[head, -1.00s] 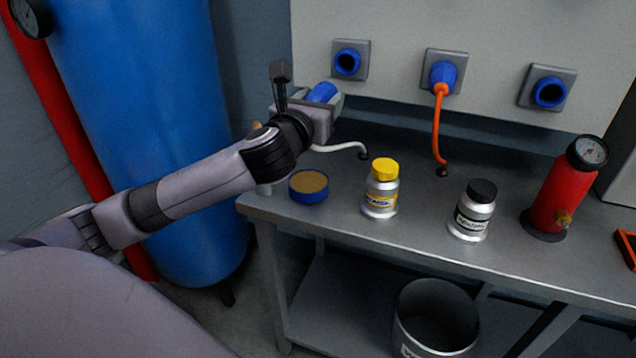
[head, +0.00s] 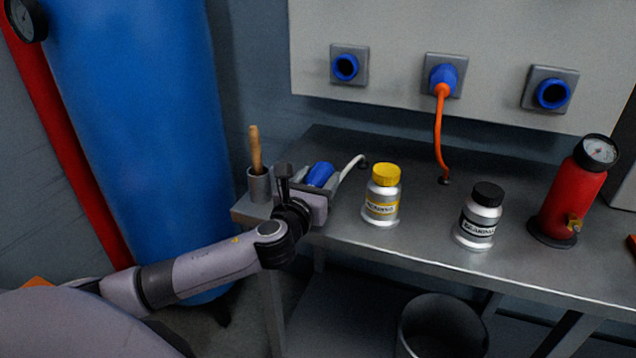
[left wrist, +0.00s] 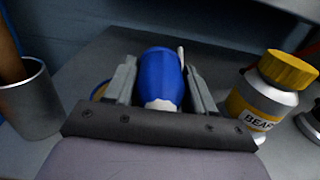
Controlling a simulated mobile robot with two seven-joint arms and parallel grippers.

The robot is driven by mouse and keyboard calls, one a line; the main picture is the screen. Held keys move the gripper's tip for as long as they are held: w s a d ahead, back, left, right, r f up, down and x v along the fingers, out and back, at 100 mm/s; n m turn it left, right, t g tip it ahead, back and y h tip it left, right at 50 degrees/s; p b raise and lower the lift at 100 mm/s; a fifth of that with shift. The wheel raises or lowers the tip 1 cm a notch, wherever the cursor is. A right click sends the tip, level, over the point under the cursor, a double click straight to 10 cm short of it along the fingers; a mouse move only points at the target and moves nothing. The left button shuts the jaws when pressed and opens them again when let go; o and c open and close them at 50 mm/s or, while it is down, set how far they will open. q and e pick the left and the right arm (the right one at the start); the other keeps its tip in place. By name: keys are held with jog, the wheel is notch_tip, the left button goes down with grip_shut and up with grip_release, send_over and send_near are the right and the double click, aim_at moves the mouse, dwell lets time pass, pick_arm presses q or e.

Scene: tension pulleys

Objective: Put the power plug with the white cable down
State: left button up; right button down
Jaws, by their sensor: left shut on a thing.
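The blue power plug (head: 320,174) with the white cable (head: 352,164) is between the fingers of my left gripper (head: 318,182), low over the left end of the workbench. In the left wrist view the plug (left wrist: 160,78) sits between the two grey fingers (left wrist: 160,85), which are shut on it. The white cable runs from the plug to a dark fitting on the bench top. I cannot tell whether the plug touches the bench. My right gripper is out of view.
A yellow-capped bottle (head: 382,196) stands just right of the gripper, a metal cup with a wooden handle (head: 259,185) just left. A black-capped bottle (head: 480,216) and a red cylinder with gauge (head: 568,200) stand further right. An orange cable (head: 438,130) hangs from the middle wall socket.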

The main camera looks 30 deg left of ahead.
pick_arm(q)
jog(key=shift+f, duration=0.55)
jog(key=o, duration=1.4)
jog(key=shift+r, duration=0.1)
